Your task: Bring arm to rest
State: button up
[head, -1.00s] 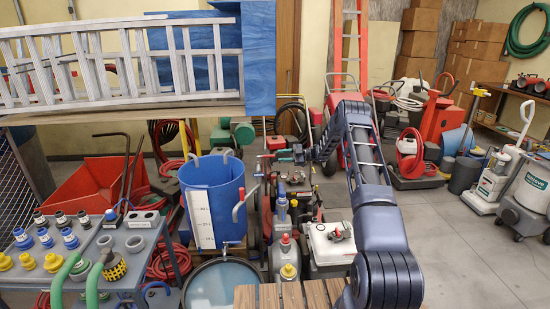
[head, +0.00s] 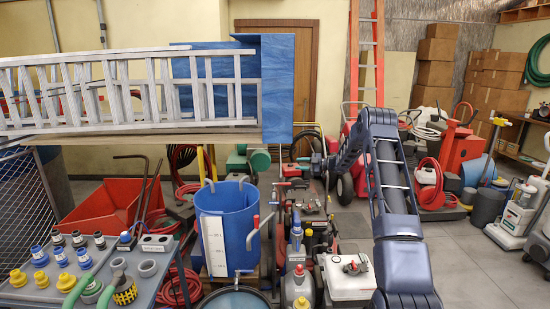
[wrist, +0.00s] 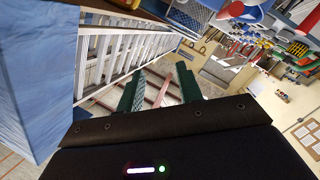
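My gripper shows in the wrist view (wrist: 161,80) with its two green fingers apart and nothing visible between them. It is open and empty. In the head view the arm reaches forward and bends at a raised elbow. Its far end, with my gripper (head: 316,167), is small there, in front of the door and right of the blue barrel (head: 226,222).
An aluminium ladder (head: 130,90) lies along a shelf at left, with a blue sheet (head: 278,85) at its end. A cart of fittings (head: 45,295) stands lower left. Machines, including a white tank (head: 347,280), crowd below the arm. Grey floor (head: 470,262) is clear at right.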

jog(key=s+d+r+m+t+h, duration=0.15)
jog(key=r+m+t+h, duration=0.25)
jog(key=r, duration=0.6)
jog(key=s+d+r+m+t+h, duration=0.1)
jog(key=d+r+m+t+h, duration=0.25)
jog(key=r, duration=0.65)
jog(key=s+d+r+m+t+h, duration=0.1)
jog(key=s+d+r+m+h, duration=0.3)
jog(key=s, duration=0.3)
jog(key=s+d+r+m+t+h, duration=0.1)
jog(key=s+d+r+m+h, duration=0.15)
jog(key=s+r, duration=0.35)
jog(key=s+d+f+m+g+h, duration=0.1)
jog(key=s+d+m+g+h, duration=0.15)
jog(key=s, duration=0.95)
jog(key=s+d+f+m+g+h, duration=0.1)
jog(key=s+d+m+g+h, duration=0.15)
jog(key=s, duration=1.05)
jog(key=s+a+f+m+g+y, duration=0.1)
jog(key=s+f, duration=0.2)
jog(key=s, duration=0.5)
jog(key=s+a+f+m+g, duration=0.1)
jog(key=s+f+g, duration=0.1)
jog(key=s, duration=0.7)
jog(key=s+a+f+m+g+y, duration=0.1)
jog(key=s+f, duration=0.3)
jog(key=s, duration=0.4)
jog(key=shift+s+a+g+y, duration=0.2)
jog(key=shift+a+g+y, duration=0.1)
jog(key=shift+a+g, duration=0.2)
